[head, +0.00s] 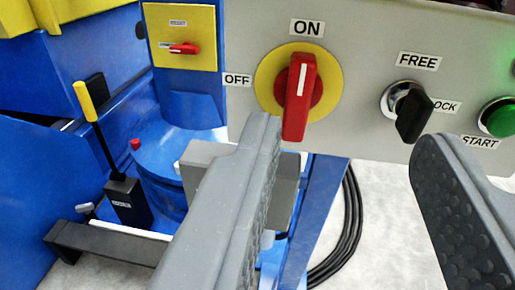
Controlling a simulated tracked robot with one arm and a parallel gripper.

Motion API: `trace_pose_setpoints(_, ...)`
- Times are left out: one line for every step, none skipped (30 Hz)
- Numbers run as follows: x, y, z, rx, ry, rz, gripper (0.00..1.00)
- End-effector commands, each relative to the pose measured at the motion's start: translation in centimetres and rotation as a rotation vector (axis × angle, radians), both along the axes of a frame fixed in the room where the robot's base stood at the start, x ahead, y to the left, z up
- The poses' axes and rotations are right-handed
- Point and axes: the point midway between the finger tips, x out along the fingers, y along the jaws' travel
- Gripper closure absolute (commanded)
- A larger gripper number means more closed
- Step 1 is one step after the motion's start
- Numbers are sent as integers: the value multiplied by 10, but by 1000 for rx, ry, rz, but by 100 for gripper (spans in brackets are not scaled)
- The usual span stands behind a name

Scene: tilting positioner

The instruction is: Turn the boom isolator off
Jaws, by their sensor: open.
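A large red rotary handle (299,95) sits on a round yellow plate (267,80) on the grey panel. The handle stands upright, and its white line points up at the ON label (307,28). The OFF label (237,80) is to its left. No word "boom" is legible on it. My gripper (348,135) is open and empty in front of the panel. Its left finger's tip is just below and left of the handle, overlapping its lower edge in the picture. Its right finger is at the right, below the key switch. I cannot tell whether the left finger touches the handle.
A black key switch (412,110) marked FREE and LOCK and a green START button (499,117) are right of the handle. A smaller red switch (184,48), lying horizontal, is on a yellow plate at the upper left. A yellow-tipped lever (86,100) stands at left.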

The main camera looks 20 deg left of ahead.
Motion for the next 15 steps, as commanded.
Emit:
trace_pose_setpoints(-3,2,-15,16,4,15,58)
trace_pose_setpoints(-4,4,-21,24,3,23,58)
trace_pose_setpoints(-6,5,-27,32,1,31,58)
trace_pose_setpoints(-7,6,-32,38,1,36,58)
trace_pose_setpoints(-8,6,-35,42,0,41,58)
trace_pose_setpoints(-9,7,-40,48,-1,47,58)
trace_pose_setpoints(-10,8,-42,51,-2,49,58)
trace_pose_setpoints(-10,8,-43,54,-3,52,58)
trace_pose_setpoints(-10,8,-45,55,-4,53,58)
trace_pose_setpoints(-9,8,-46,56,-5,53,58)
trace_pose_setpoints(-8,8,-46,56,-5,53,58)
trace_pose_setpoints(-6,8,-46,56,-5,52,58)
trace_pose_setpoints(-4,8,-47,56,-4,51,58)
trace_pose_setpoints(-2,8,-47,56,-3,50,58)
trace_pose_setpoints(1,8,-47,56,-3,49,58)
